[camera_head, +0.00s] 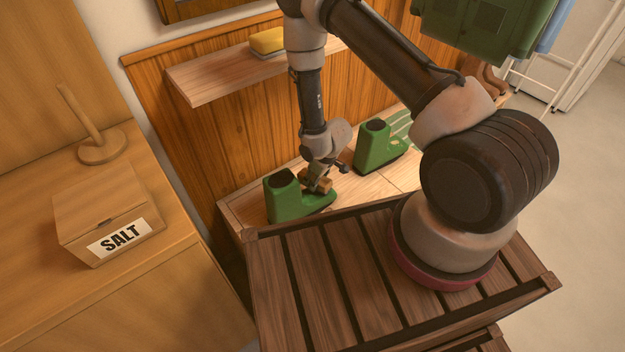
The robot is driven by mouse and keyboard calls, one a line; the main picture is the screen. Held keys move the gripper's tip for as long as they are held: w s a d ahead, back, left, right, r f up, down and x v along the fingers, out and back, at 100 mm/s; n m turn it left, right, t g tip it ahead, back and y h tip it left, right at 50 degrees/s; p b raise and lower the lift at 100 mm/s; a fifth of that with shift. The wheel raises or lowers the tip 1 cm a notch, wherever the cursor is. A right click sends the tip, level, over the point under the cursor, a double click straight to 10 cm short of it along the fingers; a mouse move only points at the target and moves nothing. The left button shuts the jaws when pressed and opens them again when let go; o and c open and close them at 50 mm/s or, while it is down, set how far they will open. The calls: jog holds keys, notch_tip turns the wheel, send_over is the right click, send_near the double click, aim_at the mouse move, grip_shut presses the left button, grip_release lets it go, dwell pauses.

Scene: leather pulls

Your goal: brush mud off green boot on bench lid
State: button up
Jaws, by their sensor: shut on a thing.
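A green boot (284,201) stands upright at the left end of the light wooden bench lid (339,206), its toe pointing right. A second green boot (371,149) stands farther right on the lid. My gripper (319,178) is shut on a small tan wooden block, apparently the brush (320,185). It holds the brush low at the instep and toe of the left boot. The gripper partly hides the brush, and I cannot tell whether the bristles touch the boot. Mud on the boots is too small to make out.
A wall shelf (211,78) with a yellow sponge-like block (267,40) is above the bench. A salt box (108,215) sits on the wooden counter (190,283) at left. Green cloth (487,28) hangs upper right. Open floor (585,200) lies at right.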

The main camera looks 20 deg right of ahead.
jog(key=shift+w+d+f, duration=0.1)
jog(key=shift+w+d, duration=0.05)
jog(key=shift+d, duration=0.6)
jog(key=shift+s+a, duration=0.25)
jog(key=shift+a, duration=0.55)
jog(key=shift+s+a, duration=0.2)
jog(key=shift+a, duration=0.6)
jog(key=shift+w+d, duration=0.25)
jog(key=shift+d, duration=0.55)
jog(key=shift+w+d, duration=0.2)
jog(key=shift+d, duration=0.6)
jog(key=shift+s+a, duration=0.25)
jog(key=shift+a, duration=0.55)
jog(key=shift+s+a, duration=0.2)
jog(key=shift+a, duration=0.55)
jog(key=shift+w+d, duration=0.25)
jog(key=shift+d, duration=0.55)
jog(key=shift+w+d, duration=0.25)
jog(key=shift+d, duration=0.5)
jog(key=w+d+r, duration=0.1)
jog(key=d+r, duration=0.4)
jog(key=r, duration=0.1)
jog(key=shift+w+d, duration=0.4)
